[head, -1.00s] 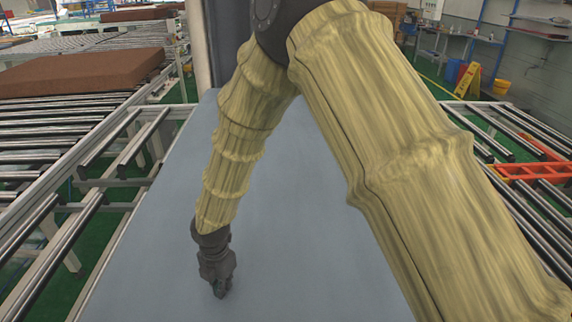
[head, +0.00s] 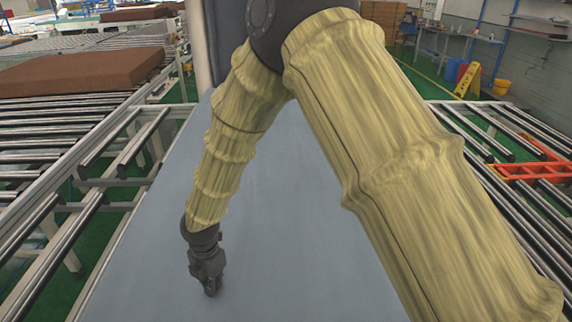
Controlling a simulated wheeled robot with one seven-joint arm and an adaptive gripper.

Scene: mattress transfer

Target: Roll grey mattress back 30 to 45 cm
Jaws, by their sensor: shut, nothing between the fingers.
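The grey mattress (head: 290,230) lies flat in front of me and runs from the bottom of the head view back to the dark column. My gripper (head: 211,292) points down at the left part of the mattress, some way in from its left edge. Its fingers are shut with nothing between them. The tips are at or just above the mattress surface; I cannot tell if they touch. My yellow-sleeved arm hides the right part of the mattress and some of its far part.
Roller conveyors (head: 40,200) stand to the left, with a brown mattress (head: 85,72) on the rollers further back. More rollers (head: 500,130) stand to the right, with an orange ladder-like object (head: 535,171). A yellow floor sign (head: 467,80) and bins are at the back right.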

